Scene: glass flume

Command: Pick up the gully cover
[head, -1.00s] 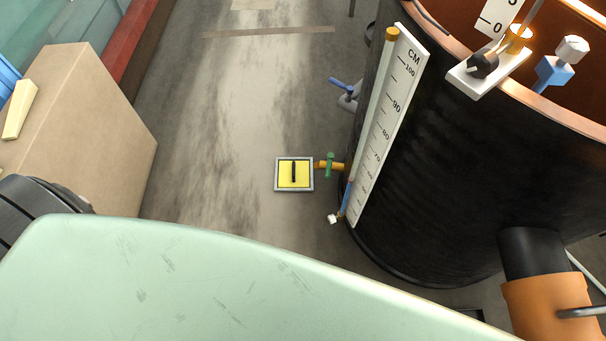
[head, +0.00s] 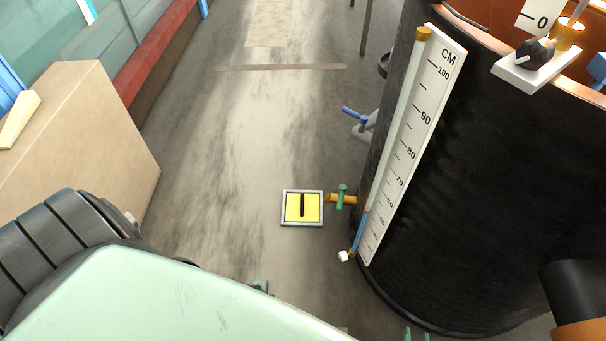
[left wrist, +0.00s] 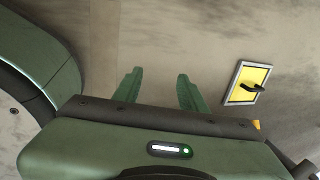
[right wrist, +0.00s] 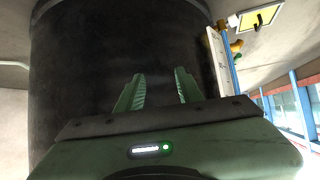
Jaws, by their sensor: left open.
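The gully cover (head: 294,209) is a small yellow square with a black bar handle, set in a grey frame on the floor. It shows at the right in the left wrist view (left wrist: 262,78) and at the top right in the right wrist view (right wrist: 270,17). My left gripper (left wrist: 156,80) is open and empty, with the cover to the right of its fingers. My right gripper (right wrist: 158,78) is open and empty, facing the black tank wall. Its green fingertips (head: 416,335) just show at the bottom edge of the head view.
A large black tank (head: 480,190) with a centimetre scale (head: 413,140) stands right of the cover. A brass tap with a green handle (head: 342,196) sticks out close to the cover. A cardboard box (head: 85,150) stands at the left. The floor between is clear.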

